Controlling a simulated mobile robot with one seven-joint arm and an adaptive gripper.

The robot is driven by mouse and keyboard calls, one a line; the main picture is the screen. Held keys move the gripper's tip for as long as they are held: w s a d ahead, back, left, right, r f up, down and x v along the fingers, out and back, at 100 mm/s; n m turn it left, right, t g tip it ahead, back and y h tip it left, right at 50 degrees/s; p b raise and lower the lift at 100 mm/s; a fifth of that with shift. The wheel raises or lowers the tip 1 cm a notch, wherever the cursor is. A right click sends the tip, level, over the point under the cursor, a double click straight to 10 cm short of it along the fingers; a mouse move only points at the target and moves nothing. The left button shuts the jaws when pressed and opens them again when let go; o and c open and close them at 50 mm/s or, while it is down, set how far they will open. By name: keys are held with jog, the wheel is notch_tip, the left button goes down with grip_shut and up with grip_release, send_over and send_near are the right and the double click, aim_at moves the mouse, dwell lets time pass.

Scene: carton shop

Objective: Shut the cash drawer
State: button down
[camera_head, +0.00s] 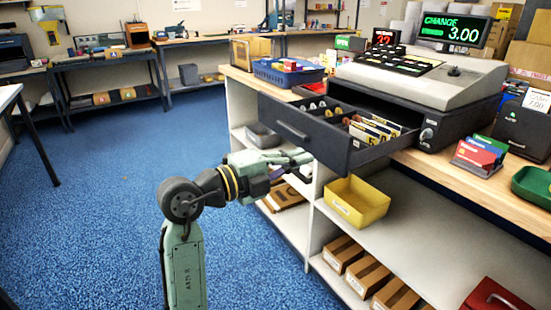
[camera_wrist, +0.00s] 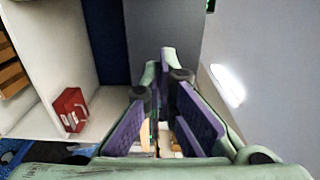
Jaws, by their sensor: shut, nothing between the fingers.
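The cash drawer (camera_head: 350,152) is dark and stands open. It juts out over the counter's front edge from under the till (camera_head: 425,75). Coins and banknotes lie in its compartments. My gripper (camera_head: 302,160) is shut and empty, just below and in front of the drawer's front panel. I cannot tell if it touches the panel. In the wrist view my gripper's fingers (camera_wrist: 168,62) come together with purple pads, beside a grey surface with a bright oval patch at right.
Shelves below the counter hold a yellow bin (camera_head: 356,202), cartons (camera_head: 368,275) and a red box (camera_head: 495,297). A blue basket (camera_head: 288,72) stands on the counter left of the till. Blue floor is clear at left.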

aim_at(393, 127)
jog(key=shift+p+x, duration=0.8)
jog(key=shift+x, duration=1.65)
jog(key=b+x, duration=0.7)
jog(key=x, duration=1.9)
jog(key=shift+w+d+r, duration=0.1)
